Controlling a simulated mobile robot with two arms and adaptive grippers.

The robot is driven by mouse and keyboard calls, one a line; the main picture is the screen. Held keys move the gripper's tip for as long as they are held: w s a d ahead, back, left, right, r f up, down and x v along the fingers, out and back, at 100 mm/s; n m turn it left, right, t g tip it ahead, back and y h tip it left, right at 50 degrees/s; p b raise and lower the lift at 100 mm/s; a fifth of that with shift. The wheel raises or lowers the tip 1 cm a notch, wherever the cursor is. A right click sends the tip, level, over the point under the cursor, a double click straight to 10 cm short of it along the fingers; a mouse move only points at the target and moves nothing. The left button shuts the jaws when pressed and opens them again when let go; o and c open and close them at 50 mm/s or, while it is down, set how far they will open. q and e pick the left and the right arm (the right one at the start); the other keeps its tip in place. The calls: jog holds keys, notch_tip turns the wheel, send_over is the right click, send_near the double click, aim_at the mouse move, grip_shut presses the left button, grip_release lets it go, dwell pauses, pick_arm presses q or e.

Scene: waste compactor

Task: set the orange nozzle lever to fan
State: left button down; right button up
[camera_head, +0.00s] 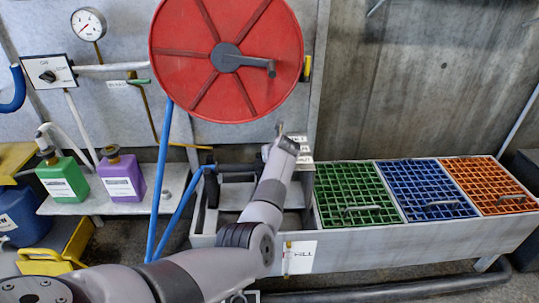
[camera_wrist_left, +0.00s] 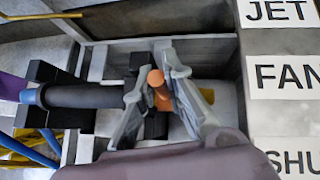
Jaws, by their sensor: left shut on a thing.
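The orange nozzle lever (camera_wrist_left: 157,88) shows in the left wrist view between the two grey fingers of my left gripper (camera_wrist_left: 160,95), which is shut on it. The lever's end is roughly level with the FAN label (camera_wrist_left: 286,75) in that picture, with the JET label (camera_wrist_left: 278,12) above and a partly cut-off SHUT label (camera_wrist_left: 292,162) below. The black nozzle (camera_wrist_left: 85,97), with a blue hose end, lies left of the fingers. In the head view the nozzle (camera_head: 236,170) lies beside my left wrist; the fingers and lever cannot be made out there. My right gripper is not in view.
A red hose reel (camera_head: 190,65) hangs above, with a blue hose (camera_head: 162,180) running down from it. Green (camera_head: 345,195), blue (camera_head: 420,188) and orange (camera_head: 488,180) grates stand to the right. A green bottle (camera_head: 62,183) and purple bottle (camera_head: 121,180) stand on the left shelf.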

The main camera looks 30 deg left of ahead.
pick_arm(q)
jog(key=c, duration=1.6)
grip_release()
jog(key=shift+c, duration=0.2)
jog(key=shift+s+d+r, duration=0.25)
jog(key=shift+d+r, duration=0.05)
jog(key=v, duration=0.6)
jog(key=shift+s+r, duration=0.2)
